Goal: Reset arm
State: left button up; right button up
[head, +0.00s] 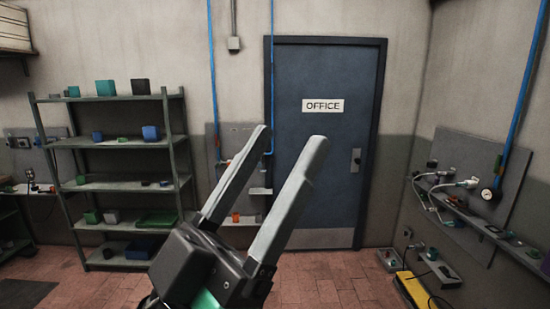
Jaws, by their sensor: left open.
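My left gripper (290,139) is in the middle of the head view, raised and pointing up and to the right. Its two long grey fingers are spread apart with nothing between them. The wall and the blue office door (335,190) show behind it, and the fingers cover part of the wall and the door's left side. My right gripper is not in view.
A metal shelf (130,185) with green and blue boxes stands at the left wall. A panel (465,185) with cables and a gauge (487,194) is on the right wall. A yellow item (413,290) lies at lower right. Brick floor (335,280) shows before the door.

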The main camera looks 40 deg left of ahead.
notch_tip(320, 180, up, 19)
jog(key=p, duration=1.8)
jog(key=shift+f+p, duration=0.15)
jog(key=shift+p, duration=0.2)
